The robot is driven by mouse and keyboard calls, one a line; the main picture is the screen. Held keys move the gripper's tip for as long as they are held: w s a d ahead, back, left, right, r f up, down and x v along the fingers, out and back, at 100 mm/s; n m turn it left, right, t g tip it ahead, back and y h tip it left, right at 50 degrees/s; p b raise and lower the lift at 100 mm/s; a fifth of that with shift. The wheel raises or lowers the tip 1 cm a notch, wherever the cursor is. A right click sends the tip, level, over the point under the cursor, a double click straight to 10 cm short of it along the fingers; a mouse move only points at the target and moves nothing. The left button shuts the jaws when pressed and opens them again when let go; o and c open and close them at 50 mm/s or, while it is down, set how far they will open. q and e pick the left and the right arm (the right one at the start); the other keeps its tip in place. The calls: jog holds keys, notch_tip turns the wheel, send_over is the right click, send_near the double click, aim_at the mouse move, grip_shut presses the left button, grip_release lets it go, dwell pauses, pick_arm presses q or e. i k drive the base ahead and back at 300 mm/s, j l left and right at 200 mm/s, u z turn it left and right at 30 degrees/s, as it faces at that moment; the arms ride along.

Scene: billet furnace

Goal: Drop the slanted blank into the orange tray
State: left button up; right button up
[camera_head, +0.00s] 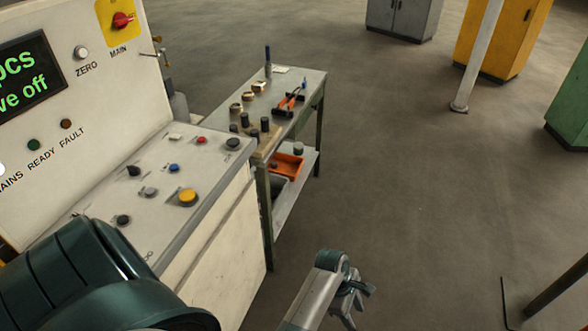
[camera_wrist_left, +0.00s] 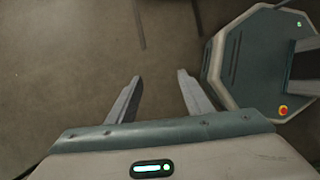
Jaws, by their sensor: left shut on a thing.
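My left gripper (camera_head: 357,300) hangs over the floor at the bottom of the head view, well in front of the bench. In the left wrist view its two fingers (camera_wrist_left: 160,90) stand apart, and I can make out no object between them. The orange tray (camera_head: 290,163) sits on the lower shelf of the bench, partly hidden by the bench top; a small dark thing shows at it. Several short dark blanks (camera_head: 265,124) stand at the near end of the bench top; I cannot tell a slanted one. My right gripper is not in view.
The bench (camera_head: 308,84) also carries brass-coloured rings (camera_head: 248,96), an orange-handled tool (camera_head: 289,99) and a dark upright bottle (camera_head: 268,60). A control console (camera_head: 190,165) stands to its left.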

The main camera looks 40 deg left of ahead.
aim_at(282, 170)
jog(key=i, duration=2.2)
jog(key=u, duration=2.2)
